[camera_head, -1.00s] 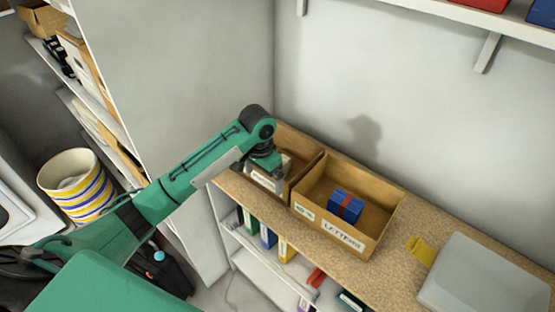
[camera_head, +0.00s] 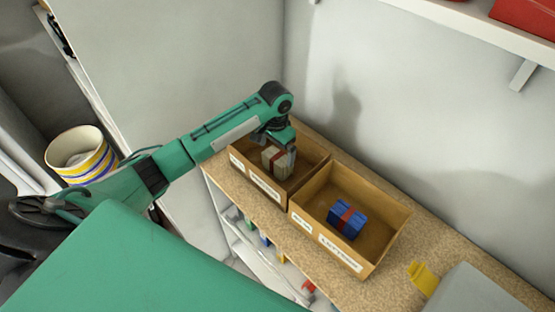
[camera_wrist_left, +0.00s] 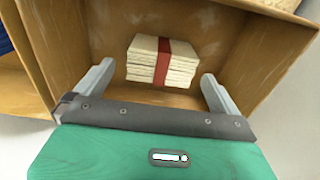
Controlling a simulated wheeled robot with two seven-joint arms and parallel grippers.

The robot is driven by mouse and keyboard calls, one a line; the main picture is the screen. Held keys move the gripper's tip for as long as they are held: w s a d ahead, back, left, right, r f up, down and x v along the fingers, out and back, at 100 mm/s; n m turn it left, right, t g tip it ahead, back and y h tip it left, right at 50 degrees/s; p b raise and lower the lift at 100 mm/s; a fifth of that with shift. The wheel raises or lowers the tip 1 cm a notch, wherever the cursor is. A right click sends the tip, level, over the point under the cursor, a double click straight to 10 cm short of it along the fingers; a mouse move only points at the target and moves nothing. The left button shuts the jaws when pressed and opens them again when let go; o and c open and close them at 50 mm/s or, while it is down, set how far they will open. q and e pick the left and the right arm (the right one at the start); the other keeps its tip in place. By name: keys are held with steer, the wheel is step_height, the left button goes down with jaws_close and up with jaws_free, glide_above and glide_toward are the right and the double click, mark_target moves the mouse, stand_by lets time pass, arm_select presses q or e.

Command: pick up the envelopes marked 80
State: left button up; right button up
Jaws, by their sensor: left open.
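A bundle of cream envelopes with a red band (camera_head: 277,161) lies in the left wooden box (camera_head: 238,162). The bundle also shows in the left wrist view (camera_wrist_left: 162,62), lying flat on the box floor. No 80 can be read on it. My left gripper (camera_head: 285,158) is over this box; in the wrist view its two fingers (camera_wrist_left: 157,82) are spread apart, one to each side of the bundle, with nothing held. A blue bundle with a red band (camera_head: 347,218) lies in the right wooden box (camera_head: 392,240). My right gripper is not in view.
Both boxes stand side by side on a speckled shelf top (camera_head: 226,187) against the wall. A yellow object (camera_head: 424,278) and a grey box (camera_head: 475,292) are to the right. A striped bin (camera_head: 82,156) stands at the left.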

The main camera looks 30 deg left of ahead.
mark_target(277, 157)
arm_select(q)
steer(key=shift+w+f, duration=0.1)
steer(key=shift+f, duration=0.6)
steer(key=shift+w+f, duration=0.1)
steer(key=shift+f, duration=0.25)
steer(key=shift+w+f+p, duration=0.1)
steer(key=shift+f+p, duration=0.8)
steer(key=shift+p, duration=0.1)
step_height(277, 157, down, 3)
steer(key=shift+w+f+p, duration=0.1)
steer(key=shift+w+p, duration=0.05)
steer(key=shift+p, duration=0.45)
steer(key=shift+f, duration=0.25)
steer(key=c, duration=0.6)
steer(key=shift+c, duration=0.8)
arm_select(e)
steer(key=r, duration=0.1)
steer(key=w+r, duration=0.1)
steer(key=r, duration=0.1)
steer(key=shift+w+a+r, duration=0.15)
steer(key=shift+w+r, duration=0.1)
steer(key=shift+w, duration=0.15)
arm_select(q)
steer(key=shift+r, duration=0.1)
